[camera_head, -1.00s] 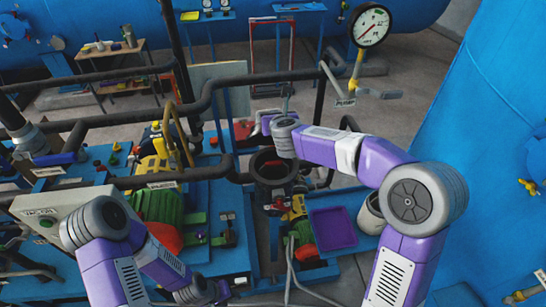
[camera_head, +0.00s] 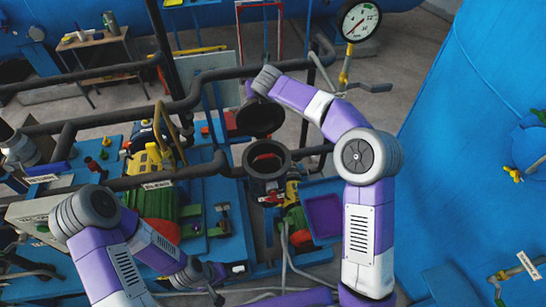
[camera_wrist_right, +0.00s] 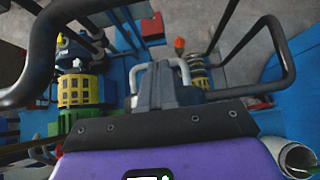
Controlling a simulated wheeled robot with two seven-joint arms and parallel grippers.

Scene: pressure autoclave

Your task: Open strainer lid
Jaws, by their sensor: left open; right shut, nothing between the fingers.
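The strainer (camera_head: 267,160) is a dark round pot with an open mouth, in the middle of the head view. Its round black lid (camera_head: 260,118) stands raised behind the mouth, tilted back. My right arm reaches over from the right, and its wrist is just behind the lid's top edge. In the head view the right gripper's fingers are hidden. In the right wrist view the shut, empty right gripper (camera_wrist_right: 168,88) shows as a dark grey block. My left gripper (camera_head: 220,284) is open and empty, low in the head view, well away from the strainer.
Black pipes (camera_head: 205,97) run behind and left of the strainer. A purple tray (camera_head: 324,217) lies to its right front. A green motor (camera_head: 160,205) stands to its left. A pressure gauge (camera_head: 360,20) and a large blue tank (camera_head: 480,120) are at right.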

